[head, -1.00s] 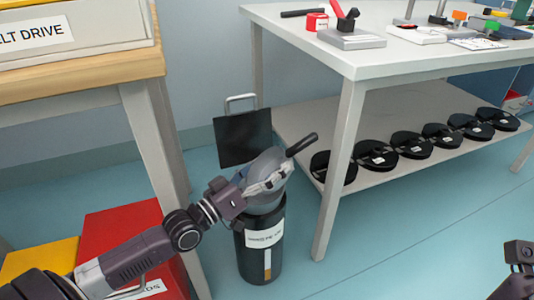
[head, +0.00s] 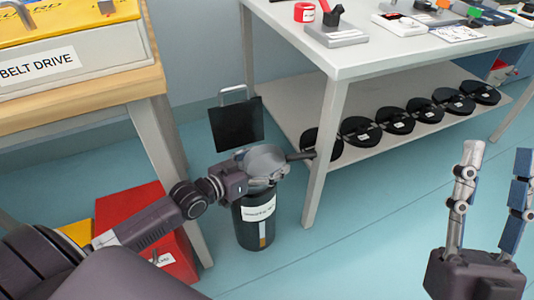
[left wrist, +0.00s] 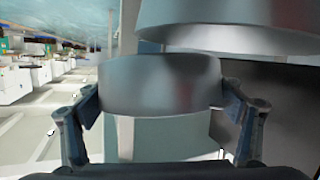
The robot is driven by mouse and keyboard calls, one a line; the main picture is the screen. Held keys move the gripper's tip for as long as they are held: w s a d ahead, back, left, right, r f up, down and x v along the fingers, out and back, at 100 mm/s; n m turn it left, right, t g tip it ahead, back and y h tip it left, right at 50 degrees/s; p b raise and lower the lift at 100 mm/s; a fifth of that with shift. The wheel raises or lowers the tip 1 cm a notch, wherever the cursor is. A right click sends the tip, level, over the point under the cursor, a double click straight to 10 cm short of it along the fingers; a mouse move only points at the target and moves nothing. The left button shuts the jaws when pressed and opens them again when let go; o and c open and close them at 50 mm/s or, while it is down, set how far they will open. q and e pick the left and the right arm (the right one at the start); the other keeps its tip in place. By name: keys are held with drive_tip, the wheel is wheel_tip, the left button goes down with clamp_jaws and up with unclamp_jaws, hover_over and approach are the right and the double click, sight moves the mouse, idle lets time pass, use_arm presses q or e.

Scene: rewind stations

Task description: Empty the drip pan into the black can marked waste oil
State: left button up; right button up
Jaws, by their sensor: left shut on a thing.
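In the left wrist view, grey metal (left wrist: 160,85) lies between the fingers. My right gripper (head: 498,150) is open and empty at the right.
A black square panel (head: 236,124) with a metal handle stands up behind the can. A white table (head: 335,105) with several black discs on its lower shelf is close on the right. A wooden bench (head: 80,112) and red bin (head: 135,212) are at left.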

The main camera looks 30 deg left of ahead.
use_arm(q)
drive_tip(key=shift+g+p, duration=0.3)
drive_tip(key=shift+p, duration=0.4)
drive_tip(key=shift+f+m+p, duration=0.25)
drive_tip(key=shift+m+p, duration=0.05)
drive_tip(key=shift+p, duration=0.25)
use_arm(e)
drive_tip(key=w+f+g+h, duration=0.3)
drive_tip(key=w+f+g, duration=0.4)
drive_tip(key=f, duration=0.4)
use_arm(q)
drive_tip(key=shift+f+g+y+p, duration=0.15)
drive_tip(key=shift+g+y+p, duration=0.15)
drive_tip(key=shift+p, duration=0.4)
drive_tip(key=shift+f+m+p, duration=0.3)
drive_tip(key=shift+f+p, duration=0.05)
drive_tip(key=shift+p, duration=0.25)
use_arm(e)
wheel_tip(320, 180, down, 15)
drive_tip(key=s+d+g+h, duration=0.1)
drive_tip(key=s+d+g, duration=0.1)
drive_tip(key=g, duration=0.5)
drive_tip(key=shift+s+r+m+h, duration=0.2)
drive_tip(key=shift+s+m+h, duration=0.1)
drive_tip(key=shift+s+h, duration=0.1)
use_arm(q)
drive_tip(key=shift+s, duration=0.1)
